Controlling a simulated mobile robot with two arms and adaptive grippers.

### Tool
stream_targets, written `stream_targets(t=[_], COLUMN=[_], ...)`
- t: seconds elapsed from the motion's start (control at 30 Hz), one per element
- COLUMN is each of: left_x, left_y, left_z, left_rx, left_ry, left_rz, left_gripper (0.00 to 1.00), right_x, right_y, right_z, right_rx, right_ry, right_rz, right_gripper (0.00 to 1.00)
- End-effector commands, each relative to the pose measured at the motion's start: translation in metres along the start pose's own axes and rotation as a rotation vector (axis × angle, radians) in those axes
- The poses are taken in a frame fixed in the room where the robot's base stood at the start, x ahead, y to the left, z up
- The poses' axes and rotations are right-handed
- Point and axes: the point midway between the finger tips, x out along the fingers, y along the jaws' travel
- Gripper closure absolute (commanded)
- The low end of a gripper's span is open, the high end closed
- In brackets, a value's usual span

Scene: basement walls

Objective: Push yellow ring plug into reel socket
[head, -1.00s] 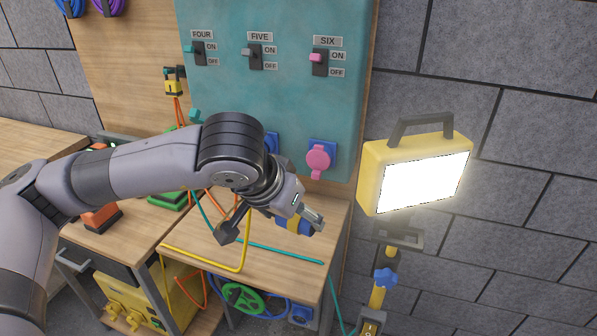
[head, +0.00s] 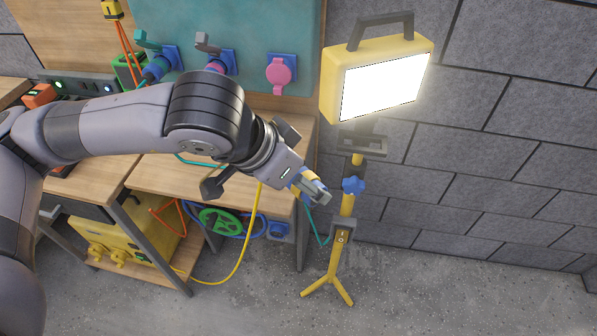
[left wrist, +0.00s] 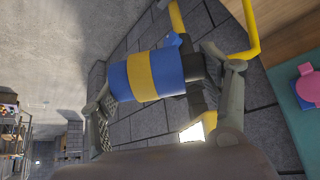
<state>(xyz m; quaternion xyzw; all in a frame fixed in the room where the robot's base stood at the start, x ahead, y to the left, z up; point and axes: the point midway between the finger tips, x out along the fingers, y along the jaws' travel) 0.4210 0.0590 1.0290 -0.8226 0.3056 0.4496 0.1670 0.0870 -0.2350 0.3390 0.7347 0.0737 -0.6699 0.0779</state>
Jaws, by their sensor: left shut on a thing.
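The yellow ring plug (head: 296,180) is blue with a yellow band; in the left wrist view it (left wrist: 140,75) lies across between the fingers. My left gripper (head: 312,189) is shut on it, by the table's right front corner in the picture. The fingers partly hide the plug in the head view. The cable reel (head: 220,222), with a green hub and blue cable, sits under the table. A blue socket box (head: 278,230) at its right, likely the reel socket, is below the gripper; its opening is too small to make out. My right gripper is not in view.
A yellow cable (head: 244,250) hangs down to the yellow box (head: 140,235) on the low shelf. A lit work lamp (head: 385,85) on a yellow stand (head: 343,225) is close on the right. The wooden table top (head: 160,175) is above the reel. Floor in front is open.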

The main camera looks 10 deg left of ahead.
Motion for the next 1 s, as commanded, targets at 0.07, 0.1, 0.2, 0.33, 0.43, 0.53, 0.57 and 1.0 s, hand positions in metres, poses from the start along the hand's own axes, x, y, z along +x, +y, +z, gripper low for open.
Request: stream_targets(t=[0.07,0.1,0.2,0.33,0.43,0.53,0.57,1.0], left_x=[0.006,0.010,0.023,0.042,0.054,0.063,0.065,0.071], left_y=[0.000,0.000,0.001,0.002,0.003,0.004,0.003,0.004], left_z=[-0.002,-0.002,-0.006,-0.012,-0.015,-0.018,-0.018,-0.020], left_rx=[0.020,0.038,0.096,0.182,0.239,0.284,0.293,0.328], left_ry=[-0.002,-0.003,-0.002,-0.002,-0.001,-0.002,-0.002,0.001], left_rz=[0.016,0.028,0.067,0.121,0.157,0.186,0.191,0.211], left_gripper=[0.54,0.54,0.54,0.54,0.54,0.54,0.54,0.54], right_x=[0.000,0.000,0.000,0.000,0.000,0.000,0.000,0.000], right_y=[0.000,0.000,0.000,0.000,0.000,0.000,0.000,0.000], right_z=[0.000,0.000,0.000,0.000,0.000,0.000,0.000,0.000], right_rx=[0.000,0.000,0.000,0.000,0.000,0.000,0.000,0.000], right_ry=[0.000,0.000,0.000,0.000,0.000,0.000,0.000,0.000], right_rz=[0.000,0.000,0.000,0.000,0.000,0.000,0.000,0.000], right_gripper=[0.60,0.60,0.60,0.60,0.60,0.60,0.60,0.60])
